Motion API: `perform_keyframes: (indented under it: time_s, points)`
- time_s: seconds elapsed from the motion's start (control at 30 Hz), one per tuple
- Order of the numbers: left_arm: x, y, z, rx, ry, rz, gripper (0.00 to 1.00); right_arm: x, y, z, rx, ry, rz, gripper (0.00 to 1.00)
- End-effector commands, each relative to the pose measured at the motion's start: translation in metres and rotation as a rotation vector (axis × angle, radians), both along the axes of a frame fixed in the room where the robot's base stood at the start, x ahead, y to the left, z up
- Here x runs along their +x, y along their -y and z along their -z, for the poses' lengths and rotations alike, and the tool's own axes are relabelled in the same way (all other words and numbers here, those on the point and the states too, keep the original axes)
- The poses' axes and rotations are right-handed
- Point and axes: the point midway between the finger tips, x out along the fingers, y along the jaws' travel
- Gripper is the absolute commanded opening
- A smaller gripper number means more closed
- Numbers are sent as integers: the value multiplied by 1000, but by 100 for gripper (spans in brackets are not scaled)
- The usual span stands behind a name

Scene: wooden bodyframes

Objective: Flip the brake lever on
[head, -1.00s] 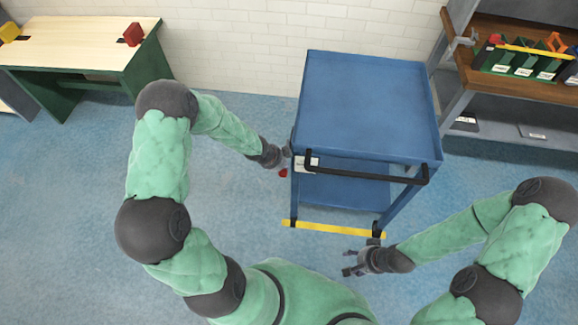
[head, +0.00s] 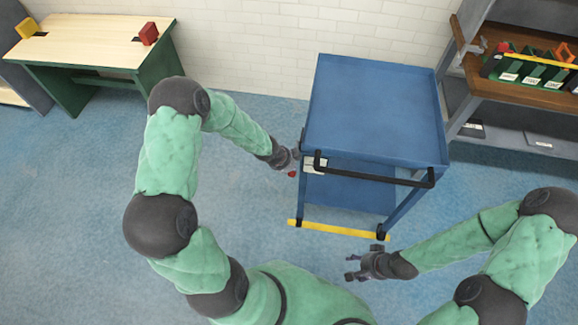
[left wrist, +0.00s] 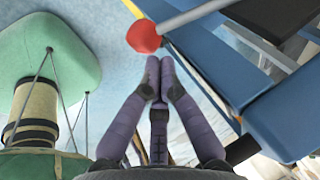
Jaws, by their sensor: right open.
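The brake lever is a grey rod with a round red knob (left wrist: 144,37), near the top of the left wrist view. In the head view the red knob (head: 291,174) is small, at the lower left side of the blue cart (head: 375,108). My left gripper (head: 297,155) is beside the cart's left front corner, close to the knob. In the left wrist view its fingertips (left wrist: 160,72) are together with nothing seen between them, just below the knob in the picture. Whether they touch it I cannot tell. My right gripper (head: 350,267) is open and empty, in front of the cart.
The cart has a black handle (head: 375,178) and a yellow bar (head: 335,229) low along its front. A wooden-topped table (head: 90,42) stands back left and a shelf with bins (head: 530,95) back right. The blue floor left of the cart is clear.

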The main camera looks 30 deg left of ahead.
Motion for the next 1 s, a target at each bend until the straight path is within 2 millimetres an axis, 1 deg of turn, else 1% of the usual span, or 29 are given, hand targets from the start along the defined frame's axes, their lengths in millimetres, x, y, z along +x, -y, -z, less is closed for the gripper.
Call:
perform_keyframes:
  time_s: [0.03,0.1,0.17,0.4,0.5,0.7,1.0]
  points:
    - [4,2,-16,1,8,0,0,-1,0,-10,0,-2,-1,56]
    - [-7,-1,-22,2,10,-3,0,-1,0,-11,0,-1,0,56]
    - [-14,-3,-29,2,12,-4,0,0,0,-13,0,0,0,56]
    - [-45,-7,-58,3,19,-5,0,0,0,-26,0,0,0,56]
    - [-55,-9,-67,3,19,-5,0,0,0,-30,0,-1,0,56]
    - [-66,-10,-75,4,20,-5,0,0,0,-34,0,0,0,56]
    - [-67,-10,-76,3,22,-4,0,0,0,-34,0,-1,0,56]
